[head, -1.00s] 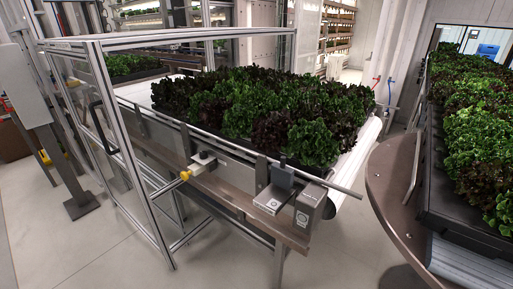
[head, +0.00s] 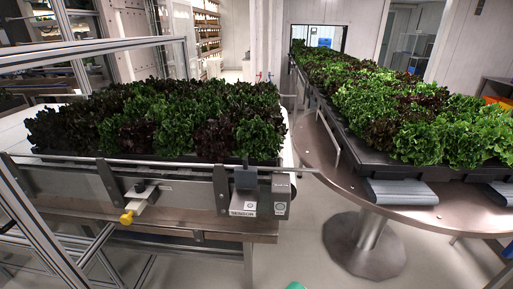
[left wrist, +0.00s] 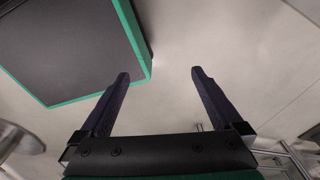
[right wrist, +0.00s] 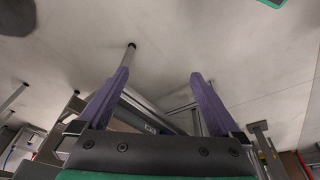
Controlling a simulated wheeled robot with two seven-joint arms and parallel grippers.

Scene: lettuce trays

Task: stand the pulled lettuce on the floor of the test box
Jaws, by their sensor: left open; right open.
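Green and dark red lettuces (head: 160,118) stand packed on the conveyor at the left in the head view. More lettuces (head: 400,105) fill a long black tray line (head: 370,148) at the right. I see no single pulled lettuce and cannot make out a test box. In the left wrist view my left gripper (left wrist: 158,75) is open and empty, with pale floor beyond its fingers. In the right wrist view my right gripper (right wrist: 158,75) is open and empty. Neither gripper shows in the head view.
A brown round-ended table (head: 330,165) stands on a pedestal (head: 370,235) at the right. The conveyor's sensor bracket (head: 245,190) and yellow knob (head: 127,217) stick out at its front. A metal frame (head: 40,225) stands at left. Clear floor (head: 320,262) lies between conveyor and pedestal.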

